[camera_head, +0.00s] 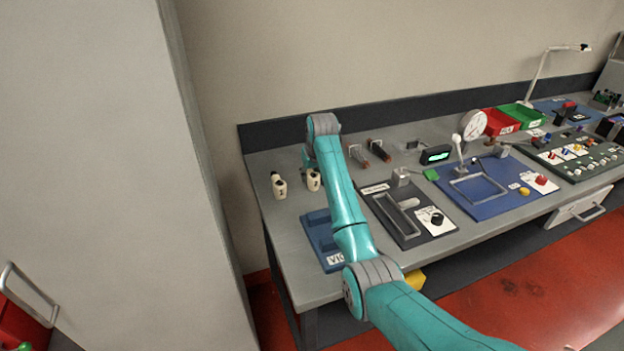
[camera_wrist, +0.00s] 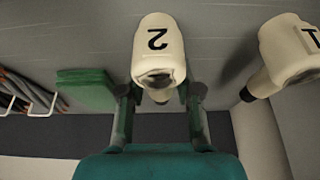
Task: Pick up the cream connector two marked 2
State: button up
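The cream connector marked 2 (camera_wrist: 158,45) is in the upper middle of the wrist view, with its dark end toward my gripper. In the head view it is the right one of two cream connectors (camera_head: 314,181), on the grey bench. My gripper (camera_wrist: 160,92) has one finger on each side of its lower part. Narrow gaps show beside it; the fingertips are partly hidden behind its body, so contact is unclear. The gripper looks open around it. In the head view the gripper is partly hidden by my arm.
The connector marked 1 (camera_wrist: 290,48) is close on the right in the wrist view, and on the left in the head view (camera_head: 279,187). A green block (camera_wrist: 85,90) is left of my gripper. A blue tray (camera_head: 318,232) lies toward the bench front.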

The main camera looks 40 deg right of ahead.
grip_shut()
